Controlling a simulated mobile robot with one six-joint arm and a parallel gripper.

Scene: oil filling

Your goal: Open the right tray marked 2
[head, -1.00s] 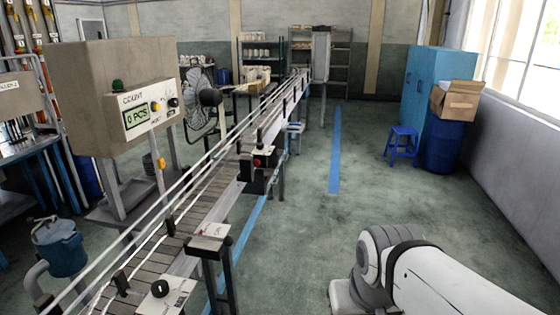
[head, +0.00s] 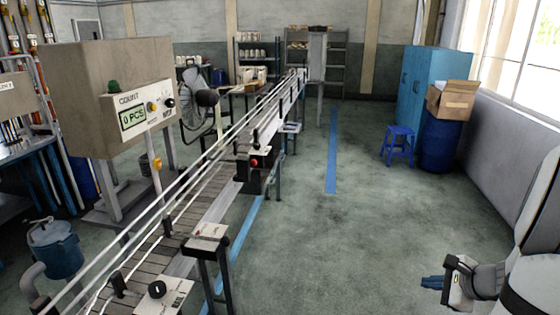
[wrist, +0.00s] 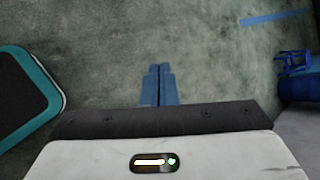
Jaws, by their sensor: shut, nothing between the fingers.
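My gripper (head: 432,283) is at the lower right of the head view, over bare floor, with its blue fingers pointing left. In the wrist view its two blue fingers (wrist: 158,72) lie together, shut with nothing between them. No tray marked 2 can be made out in either view.
A conveyor (head: 180,232) with rails runs from the lower left to the back. A counter box (head: 143,115) stands beside it. A blue cabinet (head: 425,80), stool (head: 398,145), blue barrel (head: 440,146) and cardboard box (head: 450,100) stand at right. The middle floor (head: 300,240) is clear.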

